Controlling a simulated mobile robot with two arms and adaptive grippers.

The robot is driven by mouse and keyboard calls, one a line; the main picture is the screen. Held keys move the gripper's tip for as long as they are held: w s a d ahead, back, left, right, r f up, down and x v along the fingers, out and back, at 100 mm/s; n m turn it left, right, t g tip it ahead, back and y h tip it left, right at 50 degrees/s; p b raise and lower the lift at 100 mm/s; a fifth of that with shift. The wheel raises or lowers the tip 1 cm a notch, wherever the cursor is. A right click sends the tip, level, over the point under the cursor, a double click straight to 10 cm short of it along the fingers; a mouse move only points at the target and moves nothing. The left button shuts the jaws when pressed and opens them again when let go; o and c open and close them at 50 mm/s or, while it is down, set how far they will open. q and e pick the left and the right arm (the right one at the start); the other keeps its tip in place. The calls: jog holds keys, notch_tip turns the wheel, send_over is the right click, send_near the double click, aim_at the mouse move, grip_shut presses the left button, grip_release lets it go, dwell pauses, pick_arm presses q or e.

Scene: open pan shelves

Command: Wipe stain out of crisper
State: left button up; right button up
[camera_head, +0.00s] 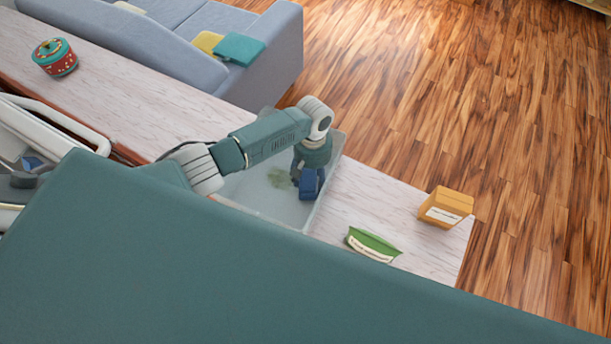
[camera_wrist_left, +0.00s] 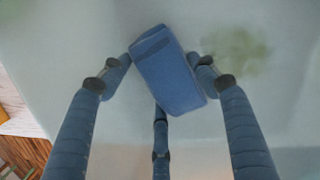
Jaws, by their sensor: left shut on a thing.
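The crisper (camera_head: 262,207) is a translucent pale bin on the counter, partly hidden by my left arm. A greenish stain (camera_head: 279,178) marks its floor; in the left wrist view the stain (camera_wrist_left: 236,51) lies to the right of my gripper. My left gripper (camera_head: 305,180) reaches down into the crisper. It is shut on a blue sponge-like block (camera_head: 312,184), which also shows between the fingers in the left wrist view (camera_wrist_left: 168,70). The block is beside the stain; whether it touches the floor I cannot tell. My right gripper is not in view.
On the marbled counter (camera_head: 352,203), right of the crisper, are a green packet (camera_head: 373,245) and an orange box (camera_head: 446,207). A red and teal round tin (camera_head: 55,57) stands at the far left. A blue-grey sofa (camera_head: 200,45) is behind the counter.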

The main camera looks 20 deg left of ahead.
aim_at(265, 168)
pick_arm(q)
jog(key=shift+d, duration=0.1)
jog(key=shift+w+a+p, duration=0.1)
jog(key=shift+a+p, duration=0.35)
jog(key=shift+a, duration=2.25)
jog(key=shift+w+a, duration=0.1)
jog(key=shift+a, duration=2.6)
jog(key=shift+w+a, duration=0.2)
jog(key=shift+a, duration=2.5)
